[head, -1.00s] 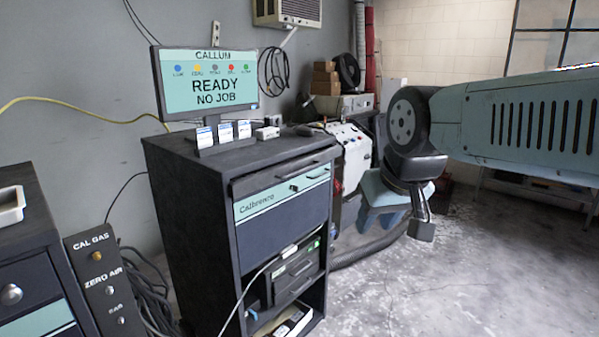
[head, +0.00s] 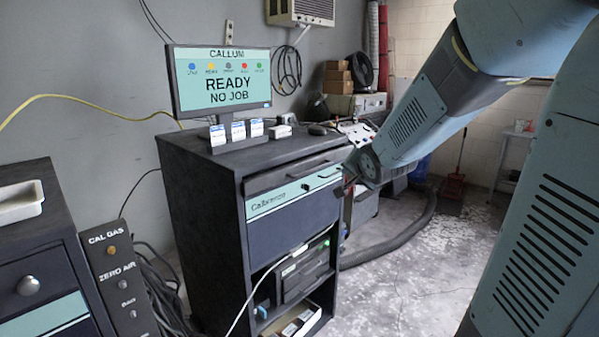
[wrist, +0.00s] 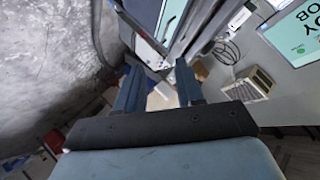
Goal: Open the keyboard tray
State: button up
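The keyboard tray (head: 296,176) is a thin dark front with a long bar handle, just under the top of the dark cabinet (head: 205,220). It looks closed, nearly flush with the cabinet. My gripper (head: 346,182) is at the right end of the tray front, small and dark against the cabinet edge in the head view. I cannot tell whether it touches the tray. In the wrist view my gripper (wrist: 158,68) shows two fingers spread apart with nothing between them. The cabinet front lies past the fingertips at the top of that view.
A monitor (head: 222,82) and several white-blue cards stand on the cabinet. A teal-striped panel (head: 293,192) with a lock sits below the tray. A cable (head: 250,290) hangs in front of the lower shelf.

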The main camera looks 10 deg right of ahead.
jog(key=w+a+f+m+t+y, duration=0.1)
jog(key=w+a+f+m+y, duration=0.1)
jog(key=w, duration=0.9)
jog(key=w+a+f+m+t+y, duration=0.2)
jog(key=w+f, duration=0.3)
jog(key=w, duration=0.6)
jog(key=shift+m, duration=0.6)
jog(key=shift+a+f, duration=0.1)
grip_shut()
